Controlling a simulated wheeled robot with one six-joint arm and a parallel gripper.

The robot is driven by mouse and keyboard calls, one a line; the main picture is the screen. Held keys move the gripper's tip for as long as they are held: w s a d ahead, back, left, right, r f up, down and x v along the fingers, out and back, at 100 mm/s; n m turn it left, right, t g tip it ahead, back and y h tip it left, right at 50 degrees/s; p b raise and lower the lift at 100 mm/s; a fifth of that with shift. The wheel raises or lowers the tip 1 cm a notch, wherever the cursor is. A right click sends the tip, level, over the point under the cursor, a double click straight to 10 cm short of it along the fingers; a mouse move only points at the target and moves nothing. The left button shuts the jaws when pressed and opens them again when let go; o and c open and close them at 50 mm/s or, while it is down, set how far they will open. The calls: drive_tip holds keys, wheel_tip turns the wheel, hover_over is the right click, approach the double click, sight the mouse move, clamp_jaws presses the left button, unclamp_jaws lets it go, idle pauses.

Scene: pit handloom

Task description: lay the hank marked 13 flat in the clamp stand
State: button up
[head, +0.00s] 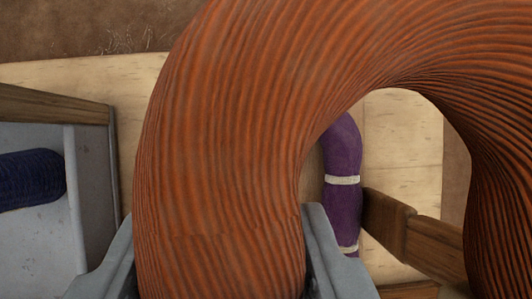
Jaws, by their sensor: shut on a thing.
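My gripper (220,222) is shut on a thick orange-brown hank (225,130), with one grey finger on each side of it. The hank is a ribbed, curved loop that arches up and over to the right and fills much of the head view, close to the camera. Its lower parts run out of the picture. No number 13 shows on the part in view. I cannot make out the clamp stand for sure; a brown wooden piece (390,222) shows at the lower right, partly behind the hank.
A purple bundle with white bands (343,195) lies behind the hank, seen partly through its loop. At left a grey, wood-edged tray (88,180) holds a dark blue roll (30,180). A pale wooden surface (95,85) lies beneath, with brown ground (60,30) beyond.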

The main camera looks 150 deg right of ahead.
drive_tip(key=shift+f, duration=7.55)
drive_tip(key=o, duration=1.3)
drive_tip(key=shift+c, duration=0.2)
drive_tip(key=v, duration=1.7)
drive_tip(key=shift+s+r, duration=0.15)
drive_tip(key=s+d+r+t, duration=0.1)
drive_tip(key=s+r+t, duration=0.2)
drive_tip(key=s, duration=0.5)
drive_tip(key=s+d+r+t, duration=0.2)
drive_tip(key=s+t, duration=0.3)
drive_tip(key=s, duration=0.3)
drive_tip(key=s+d+r+t, duration=0.1)
drive_tip(key=s+r+t, duration=0.3)
drive_tip(key=s, duration=0.5)
drive_tip(key=shift+d+t+h, duration=0.25)
drive_tip(key=shift+t+h, duration=0.05)
